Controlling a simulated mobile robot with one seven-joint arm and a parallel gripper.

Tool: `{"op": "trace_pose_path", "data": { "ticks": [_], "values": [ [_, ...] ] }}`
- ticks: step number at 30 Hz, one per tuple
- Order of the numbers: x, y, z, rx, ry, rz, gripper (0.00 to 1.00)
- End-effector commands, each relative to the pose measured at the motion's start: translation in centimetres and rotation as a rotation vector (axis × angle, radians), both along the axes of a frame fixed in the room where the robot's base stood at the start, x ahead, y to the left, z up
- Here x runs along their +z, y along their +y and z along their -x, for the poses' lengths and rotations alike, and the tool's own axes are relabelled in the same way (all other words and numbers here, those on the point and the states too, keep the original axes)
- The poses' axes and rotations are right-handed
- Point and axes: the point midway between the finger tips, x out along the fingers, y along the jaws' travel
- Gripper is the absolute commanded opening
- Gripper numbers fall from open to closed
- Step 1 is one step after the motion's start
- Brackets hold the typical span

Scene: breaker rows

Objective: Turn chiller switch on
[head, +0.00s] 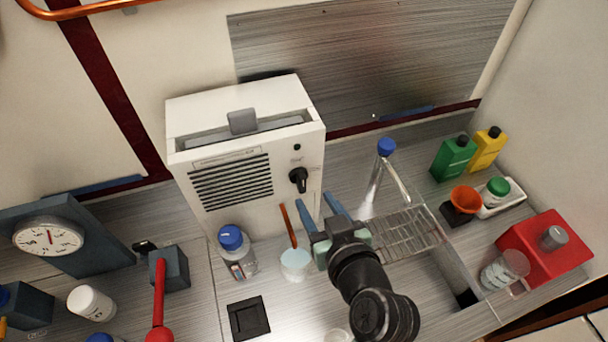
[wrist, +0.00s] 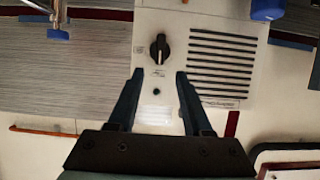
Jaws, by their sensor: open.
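The chiller appears to be a white box unit (head: 255,150) with a slatted vent, standing at the back of the bench. Its switch is a black rotary knob (head: 299,180) on the right of the front face. The knob also shows in the wrist view (wrist: 160,48), where the picture is turned over and the vent is on the right. Its markings are too small to read. My gripper (head: 314,198) is open and empty, just in front of and below the knob. In the wrist view its fingertips (wrist: 160,74) are spread to either side of the knob's line, apart from it.
A blue-capped bottle (head: 236,252) and a pale cup with an orange stick (head: 295,264) stand left of my gripper. A wire rack (head: 405,236) and a clear flask with a blue stopper (head: 388,175) are to the right. A dial scale (head: 70,235) is at left.

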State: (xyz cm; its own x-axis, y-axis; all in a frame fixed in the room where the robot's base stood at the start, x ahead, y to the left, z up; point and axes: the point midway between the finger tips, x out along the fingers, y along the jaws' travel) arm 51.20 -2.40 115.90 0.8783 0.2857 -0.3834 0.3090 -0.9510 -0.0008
Motion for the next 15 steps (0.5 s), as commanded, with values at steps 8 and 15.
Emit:
{"op": "trace_pose_path", "data": {
  "ticks": [8,15],
  "values": [
    [-1.5,1.4,-4.2,0.001,0.001,0.001,0.50],
    [-2.6,2.1,-6.4,0.000,0.000,0.001,0.50]
  ]
}}
